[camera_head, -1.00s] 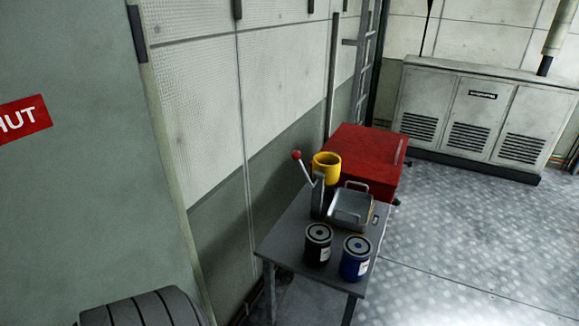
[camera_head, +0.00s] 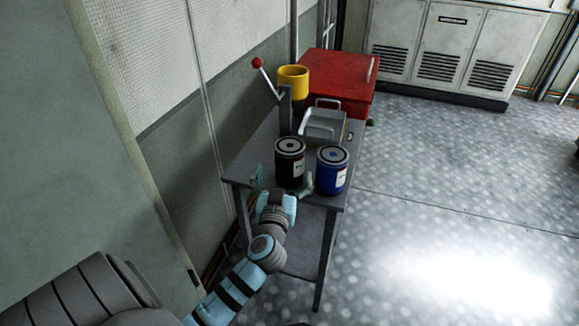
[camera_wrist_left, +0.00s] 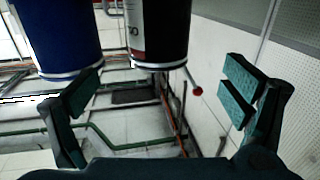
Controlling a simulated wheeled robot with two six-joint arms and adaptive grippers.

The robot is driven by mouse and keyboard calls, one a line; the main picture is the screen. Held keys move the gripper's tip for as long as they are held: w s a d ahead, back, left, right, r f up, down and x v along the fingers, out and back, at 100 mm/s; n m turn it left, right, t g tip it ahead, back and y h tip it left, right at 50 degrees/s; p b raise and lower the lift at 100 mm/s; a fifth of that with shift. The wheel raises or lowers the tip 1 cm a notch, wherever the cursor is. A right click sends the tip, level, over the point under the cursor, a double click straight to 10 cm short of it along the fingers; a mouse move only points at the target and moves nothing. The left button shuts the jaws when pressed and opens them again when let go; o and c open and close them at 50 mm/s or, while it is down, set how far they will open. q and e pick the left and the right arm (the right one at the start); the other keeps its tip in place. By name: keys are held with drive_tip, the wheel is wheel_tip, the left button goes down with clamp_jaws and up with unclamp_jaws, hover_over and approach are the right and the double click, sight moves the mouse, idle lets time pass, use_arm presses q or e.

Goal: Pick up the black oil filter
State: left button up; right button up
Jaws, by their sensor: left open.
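The black oil filter (camera_head: 289,165) stands upright near the front edge of the small grey table (camera_head: 262,158). The blue filter (camera_head: 332,172) stands just to its right. My left gripper (camera_head: 282,181) is open and empty, on the near side of the black filter, its fingers spread to either side. In the left wrist view, the black filter (camera_wrist_left: 160,35) is at the top, ahead of the gap between the open fingers (camera_wrist_left: 163,88). The blue filter (camera_wrist_left: 60,38) is at upper left, close to one finger. My right gripper is not in view.
Behind the filters are a metal tray (camera_head: 322,125), a red-knobbed lever (camera_head: 258,63) and a yellow cup (camera_head: 293,82). A red cabinet (camera_head: 340,75) stands beyond the table. The wall is close on the left; the floor to the right (camera_head: 450,190) is clear.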

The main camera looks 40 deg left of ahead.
sight(290, 150)
use_arm(q)
drive_tip(key=x, duration=0.9)
drive_tip(key=shift+w+r, duration=0.1)
drive_tip(key=shift+w, duration=0.2)
drive_tip(key=shift+w+a, duration=0.2)
drive_tip(key=shift+w, duration=0.1)
drive_tip(key=c, duration=2)
